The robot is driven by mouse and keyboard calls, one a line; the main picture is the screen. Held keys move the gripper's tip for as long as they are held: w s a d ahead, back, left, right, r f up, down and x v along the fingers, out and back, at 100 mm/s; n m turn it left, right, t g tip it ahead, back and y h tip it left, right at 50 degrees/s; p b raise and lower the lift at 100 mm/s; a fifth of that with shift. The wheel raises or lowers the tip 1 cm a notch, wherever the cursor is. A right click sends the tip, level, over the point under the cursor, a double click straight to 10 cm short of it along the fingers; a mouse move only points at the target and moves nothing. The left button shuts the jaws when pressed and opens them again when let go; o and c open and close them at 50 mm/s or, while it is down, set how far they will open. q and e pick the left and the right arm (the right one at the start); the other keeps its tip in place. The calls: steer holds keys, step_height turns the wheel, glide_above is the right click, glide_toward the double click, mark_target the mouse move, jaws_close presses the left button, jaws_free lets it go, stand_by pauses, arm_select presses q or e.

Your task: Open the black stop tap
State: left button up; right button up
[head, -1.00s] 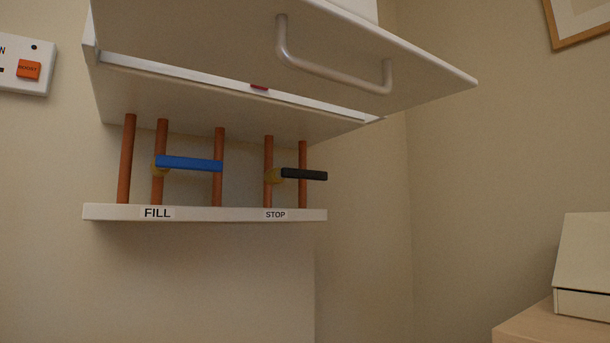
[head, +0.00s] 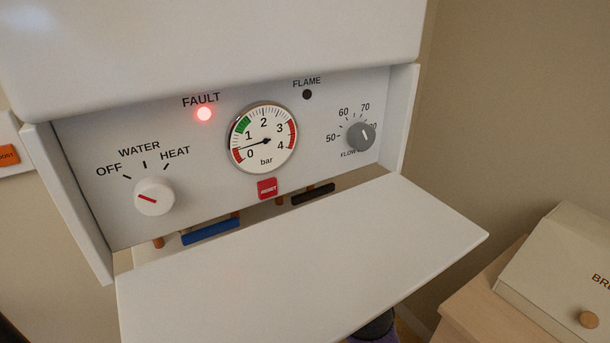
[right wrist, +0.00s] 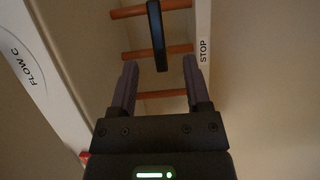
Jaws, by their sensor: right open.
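The black stop tap (head: 313,194) shows in the head view as a dark bar behind the open flap; its pipe is mostly hidden. In the right wrist view its black lever (right wrist: 157,35) runs down the picture across the copper pipes, beside the STOP label (right wrist: 204,50). My right gripper (right wrist: 159,68) is open, one finger on either side of the lever's end. No contact shows, and I cannot tell how deep the lever lies between the fingers. My left gripper is not in view.
The open white flap (head: 300,270) juts out below the control panel (head: 220,160). The blue fill tap (head: 210,230) sits left of the black one. The fault light (head: 204,114) glows red and the gauge (head: 262,140) needle points low. A bread box (head: 560,275) stands at right.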

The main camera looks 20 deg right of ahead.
mark_target(322, 193)
steer(key=b+x, duration=0.3)
steer(key=x, duration=0.5)
steer(key=shift+w+d+r, duration=0.1)
steer(key=shift+w+r, duration=0.1)
steer(key=shift+w, duration=0.15)
steer(key=shift+w+d, duration=0.15)
steer(key=shift+w, duration=0.4)
steer(key=shift+r, duration=0.1)
steer(key=shift+c, duration=0.3)
jaws_close()
